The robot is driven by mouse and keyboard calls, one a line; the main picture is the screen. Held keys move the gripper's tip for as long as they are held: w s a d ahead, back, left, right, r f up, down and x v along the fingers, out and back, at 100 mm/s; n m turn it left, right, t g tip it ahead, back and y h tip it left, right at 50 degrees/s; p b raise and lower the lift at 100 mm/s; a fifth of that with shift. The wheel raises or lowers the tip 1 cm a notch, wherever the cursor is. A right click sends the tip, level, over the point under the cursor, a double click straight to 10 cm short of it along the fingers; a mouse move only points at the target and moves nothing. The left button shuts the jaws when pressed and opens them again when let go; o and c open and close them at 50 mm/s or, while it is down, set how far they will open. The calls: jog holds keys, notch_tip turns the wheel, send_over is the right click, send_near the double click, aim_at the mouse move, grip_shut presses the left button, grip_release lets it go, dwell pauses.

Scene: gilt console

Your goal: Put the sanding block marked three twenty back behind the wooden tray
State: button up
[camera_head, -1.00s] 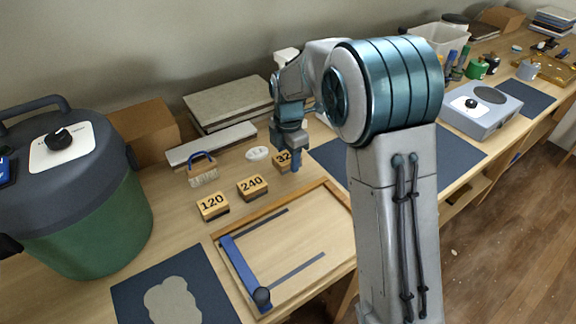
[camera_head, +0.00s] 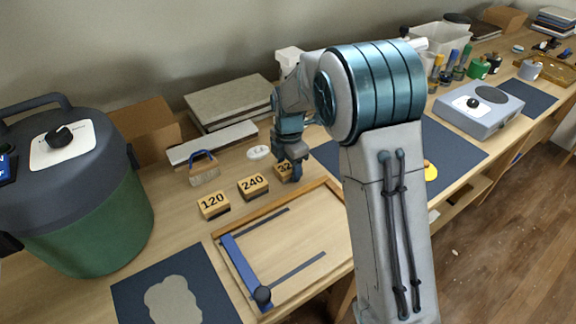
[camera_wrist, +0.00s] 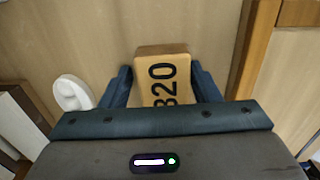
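The sanding block marked 320 (camera_head: 284,172) stands at the right end of a row of blocks, behind the wooden tray (camera_head: 334,186). My gripper (camera_head: 291,172) is down at this block and hides part of it. In the wrist view the block (camera_wrist: 162,80) lies between the two fingers of my gripper (camera_wrist: 160,72), its number facing the camera. The fingers stand apart on either side of it, with what look like narrow gaps. The tray's edge shows at the right of the wrist view (camera_wrist: 254,45).
Blocks marked 240 (camera_head: 253,186) and 120 (camera_head: 213,205) stand to the left. A green-and-grey canister (camera_head: 75,190) fills the left. A dark mat (camera_head: 455,150) lies to the right.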

aim_at(291, 166)
jog(key=shift+s+d+f, duration=0.2)
jog(key=shift+s+f, duration=0.15)
jog(key=shift+r, duration=0.25)
notch_tip(291, 166, up, 8)
jog(key=shift+w+f, duration=0.1)
jog(key=shift+d+r, duration=0.1)
jog(key=shift+r, duration=0.15)
jog(key=s+d+r+m, duration=0.1)
jog(key=s+d+m, duration=0.4)
jog(key=s+m, duration=0.3)
jog(key=s+d+r+m+t, duration=0.1)
jog(key=s+d+m, duration=0.4)
jog(key=s+m, duration=0.3)
jog(key=s+d+r+m+t, duration=0.1)
jog(key=s+d+m, duration=0.3)
jog(key=s+m, duration=0.5)
jog(key=shift+s+d+r, duration=0.15)
jog(key=shift+d+r, duration=0.25)
jog(key=shift+r, duration=0.2)
